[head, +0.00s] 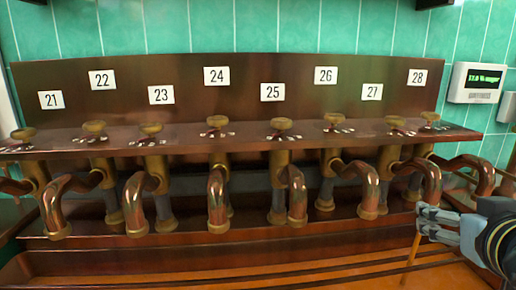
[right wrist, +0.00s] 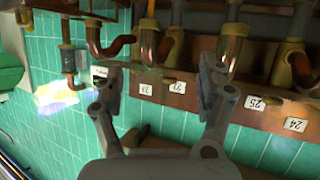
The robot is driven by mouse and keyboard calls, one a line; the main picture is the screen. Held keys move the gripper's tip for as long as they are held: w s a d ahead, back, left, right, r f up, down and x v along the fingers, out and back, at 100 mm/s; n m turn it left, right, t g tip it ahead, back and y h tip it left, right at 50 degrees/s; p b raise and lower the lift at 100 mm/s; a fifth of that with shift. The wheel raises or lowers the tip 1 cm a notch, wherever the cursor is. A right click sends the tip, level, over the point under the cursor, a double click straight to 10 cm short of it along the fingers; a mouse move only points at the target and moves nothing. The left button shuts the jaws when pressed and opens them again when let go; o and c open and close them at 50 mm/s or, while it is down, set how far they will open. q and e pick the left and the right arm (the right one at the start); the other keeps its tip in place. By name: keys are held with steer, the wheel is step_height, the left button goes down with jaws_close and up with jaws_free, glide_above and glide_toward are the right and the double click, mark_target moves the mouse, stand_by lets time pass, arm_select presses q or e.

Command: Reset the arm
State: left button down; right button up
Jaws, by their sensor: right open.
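My right gripper (head: 424,222) is at the lower right of the head view, in front of the copper pipes near the label 28. In the right wrist view its two fingers (right wrist: 160,82) stand wide apart with nothing between them. The picture there is turned over, with pipes beyond the fingertips and numbered labels between and beside them. My left gripper is in neither view.
A row of curved copper spouts (head: 217,198) with brass knobs runs along a brown shelf (head: 250,142). The numbered back panel (head: 300,70) stands behind it. A wall display (head: 476,83) hangs at right. A thin orange rod (head: 411,258) shows below my gripper.

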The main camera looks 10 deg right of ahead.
steer(key=s+a+f+n+g+y, duration=0.55)
steer(key=s+a+f+g, duration=0.25)
steer(key=s+a+f, duration=0.4)
steer(key=s+d+f+g+b, duration=0.1)
steer(key=s+d+f, duration=0.1)
steer(key=f, duration=1.2)
steer(key=s+d+f+b, duration=0.1)
steer(key=f, duration=1.3)
arm_select(q)
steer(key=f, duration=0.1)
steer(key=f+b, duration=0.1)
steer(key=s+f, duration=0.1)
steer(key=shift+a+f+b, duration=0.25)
steer(key=shift+b, duration=0.05)
arm_select(e)
steer(key=s+d+f+g, duration=0.1)
steer(key=s+f, duration=1.7)
steer(key=shift+s+d+f+g+y, duration=0.15)
steer(key=shift+s+f+g+y, duration=0.15)
steer(key=shift+s+y, duration=0.1)
steer(key=shift+m, duration=0.25)
